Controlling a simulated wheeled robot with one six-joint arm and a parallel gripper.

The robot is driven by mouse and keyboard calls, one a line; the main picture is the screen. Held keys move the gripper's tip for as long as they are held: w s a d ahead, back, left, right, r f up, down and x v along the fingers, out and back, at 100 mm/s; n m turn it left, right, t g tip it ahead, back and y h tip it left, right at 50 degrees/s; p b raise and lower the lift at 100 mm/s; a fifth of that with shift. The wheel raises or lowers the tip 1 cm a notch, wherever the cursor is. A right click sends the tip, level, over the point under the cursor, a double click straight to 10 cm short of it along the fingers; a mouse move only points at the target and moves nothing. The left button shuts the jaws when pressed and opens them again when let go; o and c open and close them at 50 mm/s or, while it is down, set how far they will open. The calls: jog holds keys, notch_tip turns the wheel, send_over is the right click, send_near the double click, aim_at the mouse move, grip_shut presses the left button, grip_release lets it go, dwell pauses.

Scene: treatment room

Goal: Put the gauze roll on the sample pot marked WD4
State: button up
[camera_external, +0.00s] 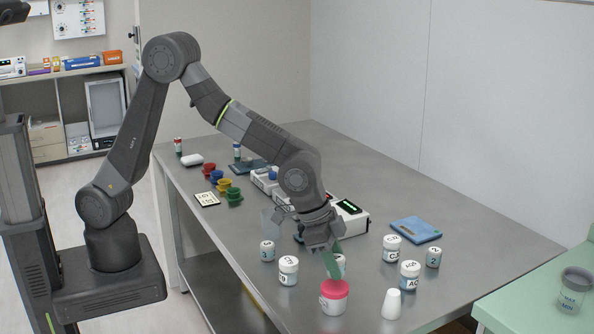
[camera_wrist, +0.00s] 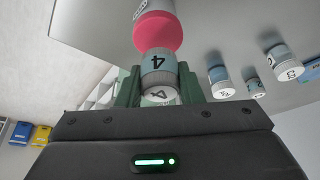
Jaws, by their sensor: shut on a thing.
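My gripper (camera_external: 333,262) points down over the front of the table. Its green fingers are closed around a small white-lidded pot (camera_wrist: 158,63) with a "4" on its side and lid. This pot (camera_external: 341,263) is partly hidden by a finger in the external view; I cannot tell whether it is off the table. I read no "WD" on it. A pink-lidded pot (camera_external: 333,299) stands just in front; it also shows in the wrist view (camera_wrist: 157,32). I cannot surely identify the gauze roll: a white rounded piece (camera_external: 192,160) lies at the far left.
White-lidded pots stand left (camera_external: 288,270) and right (camera_external: 410,275) of my gripper. A blue pad (camera_external: 415,230) lies behind. Boxy devices (camera_external: 350,218) and coloured cups (camera_external: 222,185) stand farther back.

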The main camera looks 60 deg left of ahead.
jog(key=shift+f, duration=1.55)
jog(key=o, duration=0.9)
jog(key=shift+o, duration=0.2)
jog(key=shift+r, duration=0.15)
jog(key=shift+r, duration=0.25)
jog(key=v, duration=1.1)
jog(key=shift+s+a+r+b, duration=0.15)
jog(key=shift+r+b, duration=0.1)
jog(key=shift+b, duration=0.05)
